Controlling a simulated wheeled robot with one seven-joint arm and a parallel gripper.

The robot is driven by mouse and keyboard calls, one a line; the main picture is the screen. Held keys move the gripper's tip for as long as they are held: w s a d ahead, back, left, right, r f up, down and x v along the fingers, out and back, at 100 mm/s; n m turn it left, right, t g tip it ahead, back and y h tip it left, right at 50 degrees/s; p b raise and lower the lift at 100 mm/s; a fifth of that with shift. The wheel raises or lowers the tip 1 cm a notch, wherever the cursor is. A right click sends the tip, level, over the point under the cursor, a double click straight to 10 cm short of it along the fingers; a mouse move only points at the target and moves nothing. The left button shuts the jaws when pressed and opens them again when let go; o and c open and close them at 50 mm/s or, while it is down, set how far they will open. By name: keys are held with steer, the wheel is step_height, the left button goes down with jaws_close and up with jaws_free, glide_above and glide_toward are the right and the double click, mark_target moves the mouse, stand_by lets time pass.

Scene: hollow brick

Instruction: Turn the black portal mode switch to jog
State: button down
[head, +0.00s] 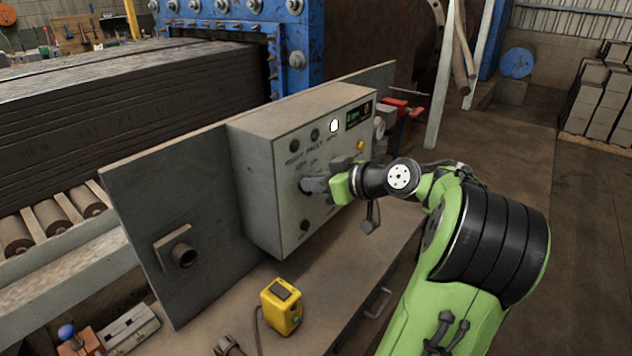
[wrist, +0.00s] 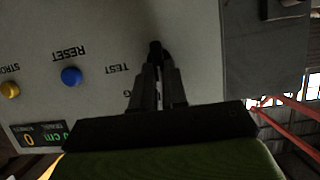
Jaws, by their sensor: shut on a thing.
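The grey control box (head: 262,185) stands on the bench in the head view, with its labelled face toward my arm. My gripper (head: 312,185) is at the middle of that face. In the wrist view my gripper (wrist: 158,70) is shut on the black portal mode switch (wrist: 157,47), a dark knob on the panel. The fingers cover most of it, so its pointer direction cannot be told. The upside-down label TEST shows beside the fingers, and a letter G shows nearer my gripper, the rest of its word hidden.
A blue RESET button (wrist: 71,76), a yellow button (wrist: 9,90) and a lit display (wrist: 42,133) are on the panel. Another dark knob (head: 304,225) sits lower on it. A yellow device (head: 281,306) with a cable stands on the bench in front.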

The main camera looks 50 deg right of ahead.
steer(key=shift+r+p, duration=0.1)
steer(key=shift+p, duration=0.25)
steer(key=m+y+p, duration=0.1)
steer(key=m+p, duration=0.1)
steer(key=p, duration=0.2)
steer(key=d+m+y+p, duration=0.1)
steer(key=m+p, duration=0.1)
steer(key=p, duration=0.2)
steer(key=m+y+p, duration=0.2)
steer(key=p, duration=0.2)
steer(key=shift+w+d+f, duration=0.1)
steer(key=shift+d+f, duration=0.1)
steer(key=shift+f, duration=0.2)
steer(key=c, duration=1.2)
jaws_free()
steer(key=shift+o, duration=0.2)
